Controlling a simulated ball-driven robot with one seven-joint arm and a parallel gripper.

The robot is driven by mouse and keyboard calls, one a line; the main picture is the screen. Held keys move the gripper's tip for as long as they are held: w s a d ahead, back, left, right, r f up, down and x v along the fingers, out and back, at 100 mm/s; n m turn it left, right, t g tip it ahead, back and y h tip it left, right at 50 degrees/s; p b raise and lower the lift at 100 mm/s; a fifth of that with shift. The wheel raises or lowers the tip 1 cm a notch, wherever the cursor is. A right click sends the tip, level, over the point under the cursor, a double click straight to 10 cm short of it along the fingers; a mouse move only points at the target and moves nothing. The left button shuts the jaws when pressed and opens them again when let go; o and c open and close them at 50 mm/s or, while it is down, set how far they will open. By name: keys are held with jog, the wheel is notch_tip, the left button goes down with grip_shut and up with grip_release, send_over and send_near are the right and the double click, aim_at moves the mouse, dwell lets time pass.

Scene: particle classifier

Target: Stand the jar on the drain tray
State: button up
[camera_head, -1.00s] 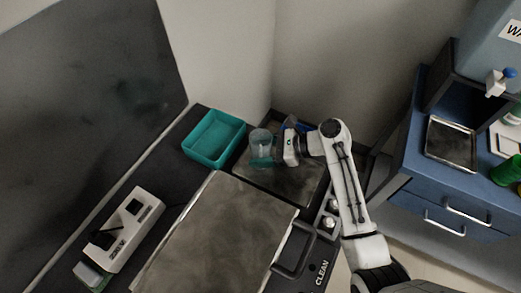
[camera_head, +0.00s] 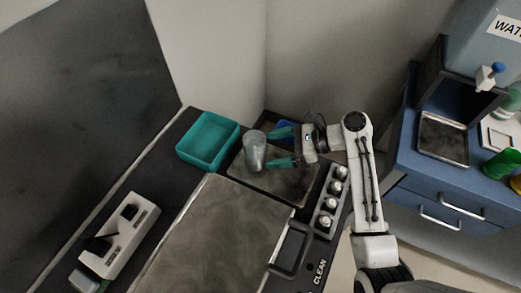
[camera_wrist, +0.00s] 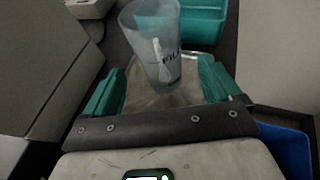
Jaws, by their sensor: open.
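The clear grey jar (camera_head: 255,152) stands upright on a dark metal tray (camera_head: 290,188) in the back corner of the left bench. In the wrist view the jar (camera_wrist: 153,42) has dark lettering on its side, and its base rests on the tray (camera_wrist: 150,103). I take this to be the drain tray; no label shows on it. My gripper (camera_head: 272,148) is open, with its teal fingers spread to the right of the jar. In the wrist view the open fingers (camera_wrist: 160,82) are clear of the jar, which is just beyond them.
A teal bin (camera_head: 208,140) sits left of the tray. A blue container (camera_head: 286,131) is behind my gripper. A row of knobs (camera_head: 331,197) lies to the right. Another metal tray (camera_head: 443,140) is on the blue cabinet (camera_head: 430,182), below the water dispenser's tap (camera_head: 487,77).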

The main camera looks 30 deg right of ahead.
jog(key=shift+v, duration=2.8)
